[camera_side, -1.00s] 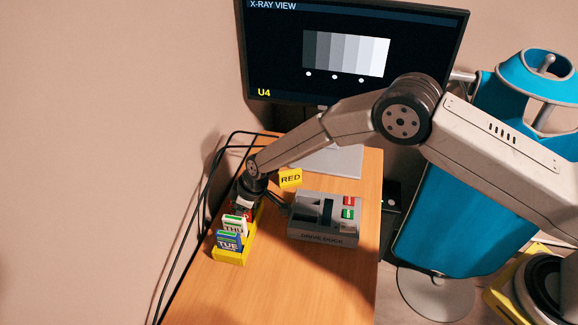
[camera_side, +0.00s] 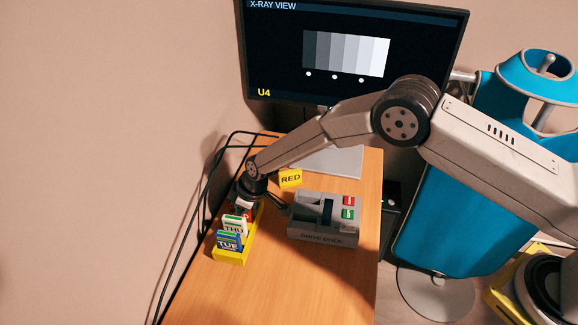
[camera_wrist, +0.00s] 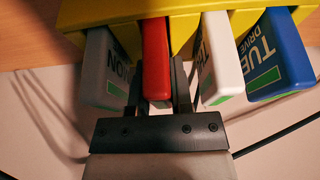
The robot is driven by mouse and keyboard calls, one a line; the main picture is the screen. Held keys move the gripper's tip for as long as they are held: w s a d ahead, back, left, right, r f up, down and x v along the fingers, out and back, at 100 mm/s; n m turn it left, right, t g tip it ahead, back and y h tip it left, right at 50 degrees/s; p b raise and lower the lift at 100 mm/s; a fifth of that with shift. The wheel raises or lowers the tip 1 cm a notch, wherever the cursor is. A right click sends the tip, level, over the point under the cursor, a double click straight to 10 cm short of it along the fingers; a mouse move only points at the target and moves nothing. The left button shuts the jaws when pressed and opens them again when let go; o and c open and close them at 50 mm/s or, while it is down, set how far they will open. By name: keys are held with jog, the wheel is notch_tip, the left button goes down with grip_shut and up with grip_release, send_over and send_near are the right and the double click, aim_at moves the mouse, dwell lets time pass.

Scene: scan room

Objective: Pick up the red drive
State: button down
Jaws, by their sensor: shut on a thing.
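The red drive (camera_wrist: 156,58) stands in the yellow rack (camera_wrist: 130,10) in the wrist view, between a grey drive (camera_wrist: 105,65) on its left and a white THU drive (camera_wrist: 220,60) on its right. My gripper (camera_wrist: 159,90) has its dark fingers on either side of the red drive and is shut on it. In the side view my gripper (camera_side: 246,205) is low at the far end of the yellow rack (camera_side: 230,257). It hides most of the red drive there. The white THU drive (camera_side: 234,226) and blue TUE drive (camera_side: 229,241) stand nearer the camera.
A grey drive dock (camera_side: 320,236) with red and green buttons sits right of the rack. A yellow RED sign (camera_side: 290,178) stands behind it. Black cables (camera_side: 203,205) run along the desk's left side. The desk front (camera_side: 300,285) is clear. A monitor (camera_side: 350,90) stands at the back.

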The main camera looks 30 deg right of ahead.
jog(key=shift+r, duration=0.15)
jog(key=shift+r, duration=1.3)
jog(key=shift+s+r, duration=0.15)
jog(key=shift+r, duration=0.2)
jog(key=s+d+r, duration=0.2)
jog(key=s+r, duration=0.2)
jog(key=s, duration=0.2)
jog(key=s+d+r, duration=0.3)
jog(key=s+r, duration=0.2)
jog(key=s, duration=0.1)
jog(key=shift+s+d+r, duration=0.2)
jog(key=shift+s+d, duration=0.05)
jog(key=shift+d, duration=0.05)
